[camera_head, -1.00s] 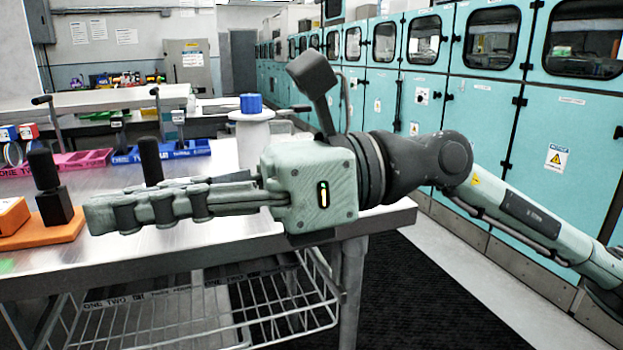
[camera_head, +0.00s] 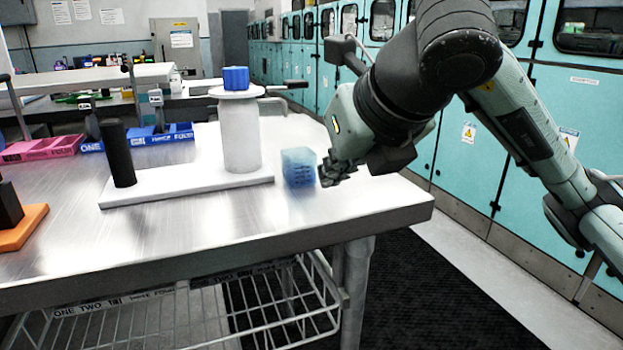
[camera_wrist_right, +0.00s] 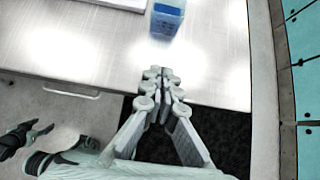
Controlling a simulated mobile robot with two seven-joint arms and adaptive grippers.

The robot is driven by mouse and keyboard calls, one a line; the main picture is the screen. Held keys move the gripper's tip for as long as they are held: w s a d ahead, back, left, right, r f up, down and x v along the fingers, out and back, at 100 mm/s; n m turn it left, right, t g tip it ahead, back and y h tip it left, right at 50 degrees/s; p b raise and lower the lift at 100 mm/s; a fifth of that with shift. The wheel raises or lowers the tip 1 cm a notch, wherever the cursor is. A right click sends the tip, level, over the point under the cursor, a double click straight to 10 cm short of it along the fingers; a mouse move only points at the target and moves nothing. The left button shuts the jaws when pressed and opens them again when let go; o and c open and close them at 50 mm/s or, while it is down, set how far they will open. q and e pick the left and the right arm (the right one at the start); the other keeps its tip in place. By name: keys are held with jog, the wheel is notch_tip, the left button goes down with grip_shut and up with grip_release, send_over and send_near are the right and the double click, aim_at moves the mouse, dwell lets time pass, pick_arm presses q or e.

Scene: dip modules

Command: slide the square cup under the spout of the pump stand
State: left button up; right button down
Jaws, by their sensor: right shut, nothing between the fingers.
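The square cup (camera_head: 299,167) is blue and see-through, and stands upright on the table just right of the pump stand's base. The pump stand (camera_head: 242,132) is a white column with a round plate and blue knob on top. A dark spout (camera_head: 290,84) sticks out to the right from its top, above the cup in the picture; I cannot tell the exact depth. My right gripper (camera_head: 329,176) is shut and empty at the cup's right side. In the wrist view its fingertips (camera_wrist_right: 162,74) are together, apart from the cup (camera_wrist_right: 166,18). My left gripper (camera_wrist_right: 22,138) shows only partly.
The metal table (camera_head: 330,208) has its right edge near my right gripper. A black post (camera_head: 117,153) stands on the white base (camera_head: 165,186). An orange block (camera_head: 26,226) lies at the left. Blue and pink bins (camera_head: 45,148) line the back. The front middle is clear.

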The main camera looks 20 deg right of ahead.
aim_at(306, 186)
jog(key=x, duration=0.5)
jog(key=shift+w+d+f, duration=0.1)
jog(key=shift+w+f, duration=0.15)
jog(key=shift+f, duration=0.1)
jog(key=shift+w+r+p, duration=0.25)
jog(key=shift+w+p, duration=0.1)
jog(key=shift+w, duration=0.85)
pick_arm(q)
jog(key=shift+w+d+f, duration=0.15)
jog(key=shift+f, duration=0.5)
pick_arm(e)
jog(key=shift+w, duration=0.7)
jog(key=shift+f, duration=0.1)
